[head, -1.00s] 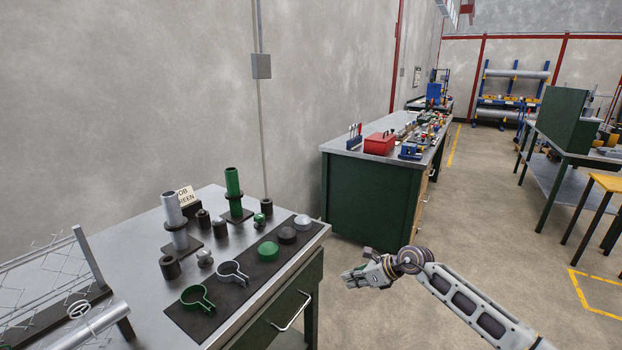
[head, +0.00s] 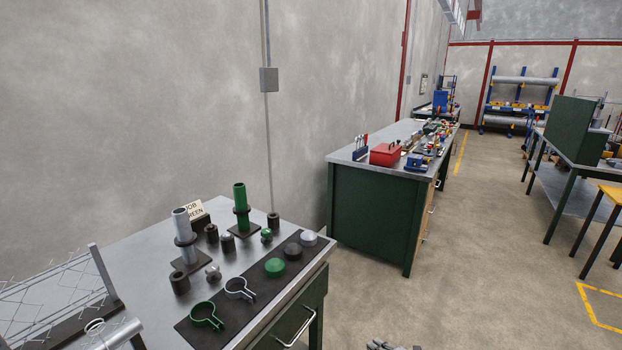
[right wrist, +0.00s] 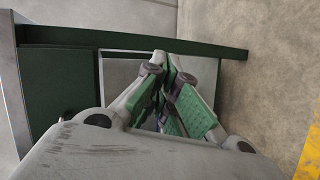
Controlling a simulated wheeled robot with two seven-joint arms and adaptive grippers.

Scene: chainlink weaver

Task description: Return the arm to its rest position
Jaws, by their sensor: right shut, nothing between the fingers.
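My right gripper (head: 388,345) shows only as a small piece at the bottom edge of the head view, low over the floor and to the right of the near workbench. In the right wrist view its fingers (right wrist: 172,70) are together with nothing between them, in front of a dark green bench frame. My left gripper is in no view.
The near workbench (head: 140,250) carries a green post (head: 241,208), a grey post (head: 184,238), ring clamps (head: 206,316) and round caps (head: 274,267). A green cabinet bench (head: 370,215) stands behind.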

